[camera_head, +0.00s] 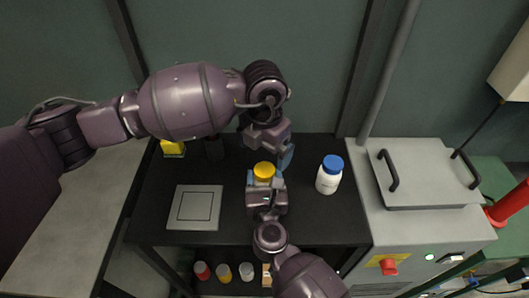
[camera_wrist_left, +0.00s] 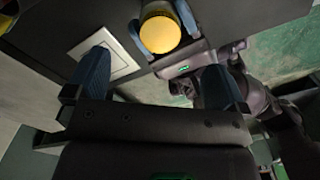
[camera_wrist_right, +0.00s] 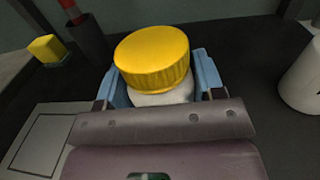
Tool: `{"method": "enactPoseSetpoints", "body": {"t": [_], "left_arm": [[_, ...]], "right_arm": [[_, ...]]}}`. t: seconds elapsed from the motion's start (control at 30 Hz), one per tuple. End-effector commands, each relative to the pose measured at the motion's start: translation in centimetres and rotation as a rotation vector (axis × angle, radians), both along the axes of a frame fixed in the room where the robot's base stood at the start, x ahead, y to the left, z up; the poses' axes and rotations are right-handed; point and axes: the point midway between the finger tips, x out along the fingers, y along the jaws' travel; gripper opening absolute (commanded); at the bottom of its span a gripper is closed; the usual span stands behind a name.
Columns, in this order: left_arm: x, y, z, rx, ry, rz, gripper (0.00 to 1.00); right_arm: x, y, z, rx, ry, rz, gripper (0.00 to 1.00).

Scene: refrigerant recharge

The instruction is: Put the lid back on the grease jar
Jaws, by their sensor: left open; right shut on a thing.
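The grease jar, a white jar (camera_wrist_right: 165,97), is held between the blue fingers of my right gripper (camera_head: 264,182), over the black table. A ribbed yellow lid (camera_wrist_right: 152,60) sits on top of the jar; whether it is fully seated I cannot tell. The lid also shows in the head view (camera_head: 264,170) and the left wrist view (camera_wrist_left: 160,34). My left gripper (camera_head: 272,151) is open and empty, just above and behind the lid, apart from it. In the left wrist view its fingers stand wide apart. The jar's lower part is hidden by my right gripper.
A white bottle with a blue cap (camera_head: 329,175) stands to the right. A grey square plate (camera_head: 180,212) lies on the left. A yellow box (camera_head: 173,148) and a dark holder (camera_head: 214,148) are at the back left. Several small jars (camera_head: 224,272) sit on the lower shelf.

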Motion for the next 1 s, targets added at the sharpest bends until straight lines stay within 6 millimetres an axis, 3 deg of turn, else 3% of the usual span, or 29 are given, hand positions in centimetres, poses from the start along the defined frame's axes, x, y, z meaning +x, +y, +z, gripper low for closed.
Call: {"method": "enactPoseSetpoints", "body": {"t": [0.3, 0.5, 0.7, 0.97, 1.0], "left_arm": [[0.1, 0.0, 6.2, 0.0, -0.005, -0.002, 1.0], [0.0, 0.0, 9.0, 0.0, -0.002, -0.001, 1.0], [0.0, 0.0, 10.1, 0.001, 0.0, -0.001, 1.0], [0.0, 0.0, 10.2, 0.001, 0.0, -0.001, 1.0], [0.0, 0.0, 10.2, 0.001, 0.0, -0.001, 1.0]], "right_arm": [[0.0, 0.0, 0.0, 0.0, -0.001, 0.0, 0.0], [0.0, 0.0, 0.1, 0.0, -0.001, 0.0, 0.0], [0.0, 0.0, 0.1, 0.0, -0.001, 0.0, 0.0], [0.0, 0.0, 0.1, 0.0, -0.001, 0.0, 0.0], [0.0, 0.0, 0.1, 0.0, -0.001, 0.0, 0.63]]}}
